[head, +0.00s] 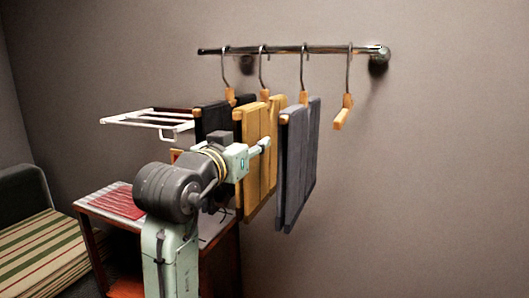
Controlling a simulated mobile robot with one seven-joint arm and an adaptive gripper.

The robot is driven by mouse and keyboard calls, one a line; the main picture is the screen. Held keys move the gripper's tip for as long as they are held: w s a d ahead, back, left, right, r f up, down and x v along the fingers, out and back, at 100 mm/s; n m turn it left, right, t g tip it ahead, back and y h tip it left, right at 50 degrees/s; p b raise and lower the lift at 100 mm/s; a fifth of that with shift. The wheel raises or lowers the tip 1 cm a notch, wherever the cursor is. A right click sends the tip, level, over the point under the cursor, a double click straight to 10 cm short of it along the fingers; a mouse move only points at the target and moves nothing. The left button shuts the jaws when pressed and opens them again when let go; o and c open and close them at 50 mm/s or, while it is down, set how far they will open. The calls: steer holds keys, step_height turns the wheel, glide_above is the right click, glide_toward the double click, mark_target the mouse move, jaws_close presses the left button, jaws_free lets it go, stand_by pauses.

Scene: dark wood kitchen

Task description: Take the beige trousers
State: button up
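The beige trousers (256,163) hang folded over a wooden hanger on the wall rail, between black trousers on the left and grey-blue trousers on the right. My gripper (265,145) is in front of the beige trousers at their upper part, pointing right. Whether it touches the cloth cannot be told. Its fingers are too small to show whether they are open or shut. My arm hides the lower left part of the beige trousers.
The metal rail (300,49) also holds black trousers (212,118), grey-blue trousers (300,165) and an empty hanger (343,112). A white rack (150,121) is on the wall. A wooden table (92,203) with a red cloth and a striped seat (45,250) stand left.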

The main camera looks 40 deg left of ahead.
jaws_close()
steer(key=shift+r, duration=0.1)
stand_by(0.7)
